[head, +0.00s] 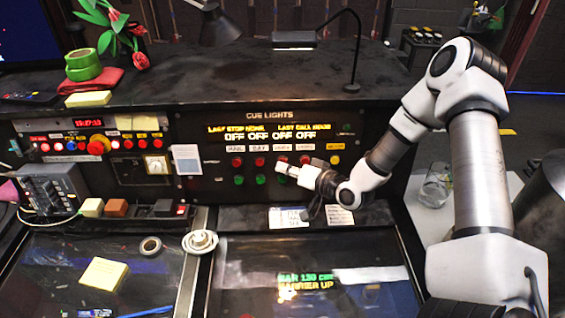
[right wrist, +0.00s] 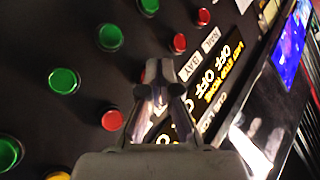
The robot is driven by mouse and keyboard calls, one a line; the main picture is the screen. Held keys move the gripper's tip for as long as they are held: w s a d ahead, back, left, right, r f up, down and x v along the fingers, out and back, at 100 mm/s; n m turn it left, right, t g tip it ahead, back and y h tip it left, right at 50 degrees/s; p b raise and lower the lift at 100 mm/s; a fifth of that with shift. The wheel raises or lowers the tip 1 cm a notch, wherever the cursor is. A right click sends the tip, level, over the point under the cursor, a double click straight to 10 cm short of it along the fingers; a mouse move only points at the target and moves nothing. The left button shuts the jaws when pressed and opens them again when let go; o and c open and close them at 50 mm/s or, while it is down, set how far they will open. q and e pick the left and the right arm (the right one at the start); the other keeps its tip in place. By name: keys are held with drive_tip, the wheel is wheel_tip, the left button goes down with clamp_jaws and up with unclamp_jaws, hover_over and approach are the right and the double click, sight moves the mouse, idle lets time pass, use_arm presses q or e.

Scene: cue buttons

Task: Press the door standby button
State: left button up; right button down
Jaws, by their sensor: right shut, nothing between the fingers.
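The cue lights panel (head: 270,117) has a row of red buttons over a row of green ones, with small white labels above. The first two labels look like RAIL (right wrist: 211,40) and BAY (right wrist: 190,68); the third label (head: 281,147) is too small to read surely, so I cannot tell which is the door. My right gripper (head: 281,168) is shut and empty, its tips at the third column. In the right wrist view its fingers (right wrist: 160,72) hide the third red button; contact cannot be told. The BAY red button (right wrist: 179,42) and fourth red button (right wrist: 112,119) show either side. My left gripper is out of view.
A yellow button (head: 335,159) is at the row's right end. A desk lamp (head: 354,50) stands on the shelf above. Papers (head: 289,217) lie below the panel. A white round object (head: 200,242) and tape roll (head: 150,246) are on the desk at left.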

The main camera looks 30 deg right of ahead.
drive_tip(key=shift+w+d, duration=0.2)
drive_tip(key=shift+w, duration=0.15)
idle(0.4)
drive_tip(key=shift+s+a, duration=0.45)
drive_tip(key=shift+s, duration=0.25)
drive_tip(key=s+a, duration=0.1)
drive_tip(key=s, duration=0.2)
drive_tip(key=s+a+p, duration=0.1)
drive_tip(key=shift+s+a+r, duration=0.15)
drive_tip(key=shift+a+r, duration=0.15)
drive_tip(key=shift+r, duration=0.1)
idle(0.8)
